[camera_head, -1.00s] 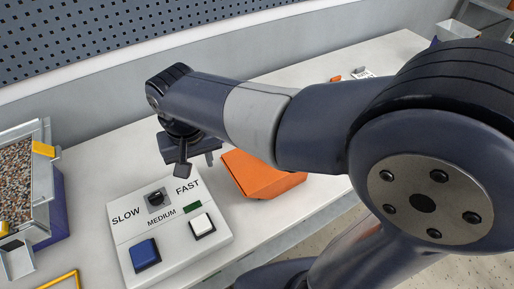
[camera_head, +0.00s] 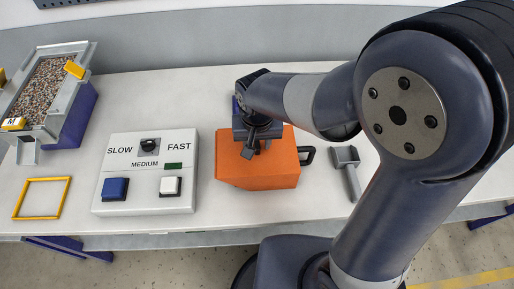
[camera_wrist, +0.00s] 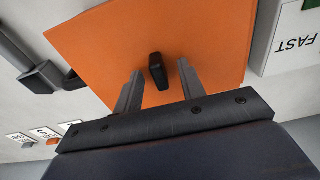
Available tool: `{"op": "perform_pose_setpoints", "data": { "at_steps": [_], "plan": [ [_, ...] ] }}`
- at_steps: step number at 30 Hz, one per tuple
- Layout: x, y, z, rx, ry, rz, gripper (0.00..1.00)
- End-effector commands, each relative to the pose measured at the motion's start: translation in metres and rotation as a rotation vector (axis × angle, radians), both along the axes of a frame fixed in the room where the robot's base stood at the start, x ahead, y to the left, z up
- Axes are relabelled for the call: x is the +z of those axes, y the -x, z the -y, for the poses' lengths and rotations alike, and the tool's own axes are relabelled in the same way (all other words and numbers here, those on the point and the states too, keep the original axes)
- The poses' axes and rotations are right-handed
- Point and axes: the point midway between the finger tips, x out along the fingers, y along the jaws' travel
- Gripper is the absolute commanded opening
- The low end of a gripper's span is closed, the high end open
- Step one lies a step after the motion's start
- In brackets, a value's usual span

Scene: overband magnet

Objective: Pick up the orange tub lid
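The orange tub (camera_head: 258,172) stands on the bench in the head view, with a black handle (camera_head: 309,156) on its right side. The flat orange surface in the wrist view (camera_wrist: 215,45) looks like the lid, with a small black knob (camera_wrist: 157,70) standing on it. I cannot make out the seam between lid and tub. My gripper (camera_wrist: 159,82) is open over this surface, one finger on each side of the knob in the picture. Whether the fingers have come down level with the knob is unclear. In the head view my gripper (camera_head: 250,148) partly covers the tub top.
A white control box (camera_head: 146,190) with SLOW, MEDIUM and FAST labels stands left of the tub. A grey scoop (camera_head: 348,170) lies to its right. A yellow frame (camera_head: 42,198) and a gravel-filled tray (camera_head: 80,88) are at the left. Small labels show in the wrist view (camera_wrist: 45,132).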

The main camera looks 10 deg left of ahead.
Motion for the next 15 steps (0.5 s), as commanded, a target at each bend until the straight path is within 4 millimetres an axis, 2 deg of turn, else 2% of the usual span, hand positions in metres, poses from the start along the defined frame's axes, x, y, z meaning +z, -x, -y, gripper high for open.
{"op": "perform_pose_setpoints", "data": {
  "at_steps": [8, 15],
  "plan": [
    [-0.003, -0.0004, 0.0, 0.0, 0.0, 0.0, 0.38],
    [-0.0028, -0.0004, 0.0, 0.0, 0.0, 0.0, 0.19]
  ]
}}
